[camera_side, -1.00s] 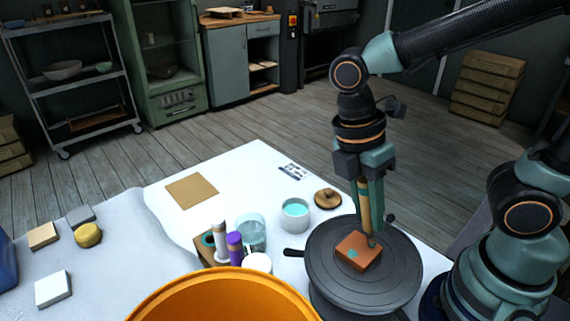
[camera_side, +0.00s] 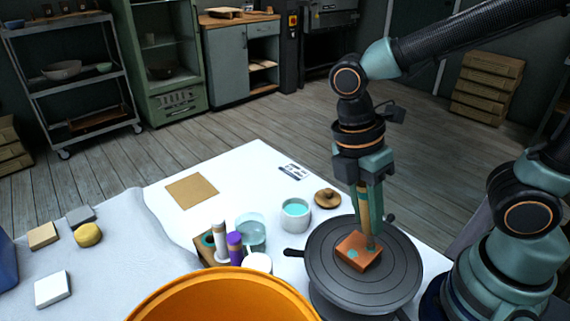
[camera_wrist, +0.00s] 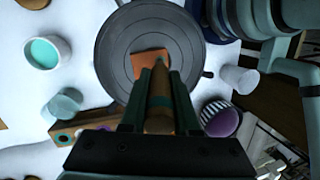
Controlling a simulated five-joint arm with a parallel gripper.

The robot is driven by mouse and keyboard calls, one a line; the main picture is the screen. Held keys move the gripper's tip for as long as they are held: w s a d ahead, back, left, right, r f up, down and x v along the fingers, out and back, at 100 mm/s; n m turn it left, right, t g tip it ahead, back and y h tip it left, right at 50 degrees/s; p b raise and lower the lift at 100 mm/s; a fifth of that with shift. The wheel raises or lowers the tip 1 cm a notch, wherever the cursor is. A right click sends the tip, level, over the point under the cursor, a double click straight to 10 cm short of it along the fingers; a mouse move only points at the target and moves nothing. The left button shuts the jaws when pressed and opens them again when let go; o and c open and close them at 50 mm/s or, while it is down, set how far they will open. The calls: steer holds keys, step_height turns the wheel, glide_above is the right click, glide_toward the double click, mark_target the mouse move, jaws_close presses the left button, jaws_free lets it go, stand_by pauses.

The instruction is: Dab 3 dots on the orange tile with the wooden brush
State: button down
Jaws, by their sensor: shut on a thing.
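The orange tile (camera_side: 350,260) lies on the dark round turntable (camera_side: 325,275), with a teal dot (camera_side: 352,253) on its top. My gripper (camera_side: 370,212) is shut on the wooden brush (camera_side: 363,200), held upright with its tip down at the tile's far right part. Whether the tip touches is too small to tell. In the wrist view, the brush (camera_wrist: 160,95) sits between the fingers of my gripper (camera_wrist: 160,112) and partly hides the tile (camera_wrist: 147,62). A white cup of teal glaze (camera_side: 296,213) stands left of the turntable.
A glass jar (camera_side: 250,232), a wooden holder with bottles (camera_side: 208,245) and a round wooden lid (camera_side: 328,197) stand near the turntable. A large orange bowl (camera_side: 170,297) fills the front. A brown square board (camera_side: 192,190) lies at the back, with clear white table around it.

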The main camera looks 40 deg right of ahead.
steer(key=shift+r, duration=0.1)
steer(key=shift+r, duration=2.2)
steer(key=shift+w, duration=0.1)
steer(key=shift+w+f, duration=1.55)
steer(key=shift+f, duration=0.25)
steer(key=shift+f, duration=0.5)
steer(key=shift+r, duration=2.3)
